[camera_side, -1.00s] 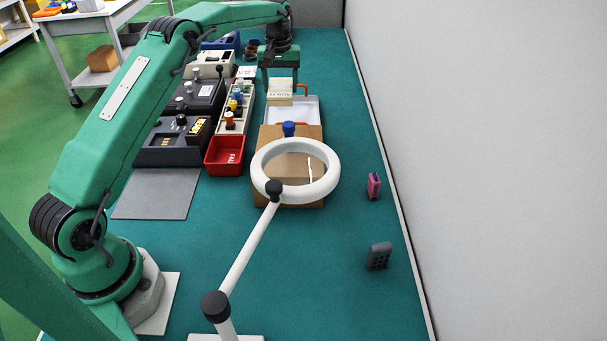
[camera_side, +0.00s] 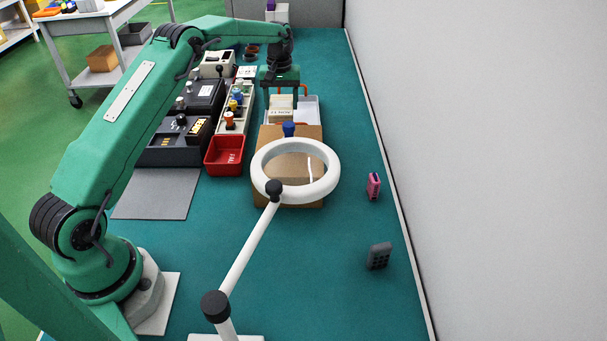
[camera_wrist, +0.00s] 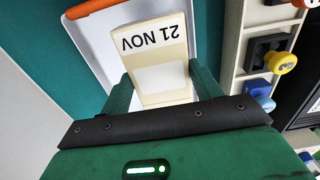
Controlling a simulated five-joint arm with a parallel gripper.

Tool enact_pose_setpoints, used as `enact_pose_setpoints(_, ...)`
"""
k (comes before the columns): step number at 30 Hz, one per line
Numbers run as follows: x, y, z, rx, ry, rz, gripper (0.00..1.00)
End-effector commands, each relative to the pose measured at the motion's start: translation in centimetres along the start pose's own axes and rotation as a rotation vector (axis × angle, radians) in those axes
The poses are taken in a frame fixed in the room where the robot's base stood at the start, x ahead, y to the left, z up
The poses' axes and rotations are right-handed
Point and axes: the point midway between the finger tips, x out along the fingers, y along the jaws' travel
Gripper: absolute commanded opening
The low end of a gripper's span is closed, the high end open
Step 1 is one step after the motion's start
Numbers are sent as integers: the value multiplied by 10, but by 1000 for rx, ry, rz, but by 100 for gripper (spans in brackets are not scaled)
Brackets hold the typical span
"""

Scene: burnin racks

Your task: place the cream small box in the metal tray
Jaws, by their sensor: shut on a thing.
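The cream small box (camera_side: 281,115) is held between the fingers of my gripper (camera_side: 281,103), which is shut on it. In the wrist view the box (camera_wrist: 155,45) shows "21 NOV" upside down, between both green fingers (camera_wrist: 160,88). The metal tray (camera_side: 308,108) is pale with orange handles and lies behind the brown board. The box is low over the tray's left part; I cannot tell whether it touches the tray floor. In the wrist view the tray (camera_wrist: 98,42) shows to the left of and beneath the box.
A white ring lamp (camera_side: 328,190) on an arm stands in front of the brown board (camera_side: 262,190), which has a blue knob (camera_side: 288,129). A red bin (camera_side: 224,155) and a cream rack of knobs (camera_side: 240,105) are left of the tray. The mat at right is mostly clear.

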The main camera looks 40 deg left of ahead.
Motion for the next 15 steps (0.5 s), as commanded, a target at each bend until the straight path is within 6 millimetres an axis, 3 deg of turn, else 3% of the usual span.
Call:
enact_pose_setpoints(9, 37, 0, 0, 0, -3, -2, 38)
enact_pose_setpoints(15, 47, 0, 0, 0, 0, 0, 38)
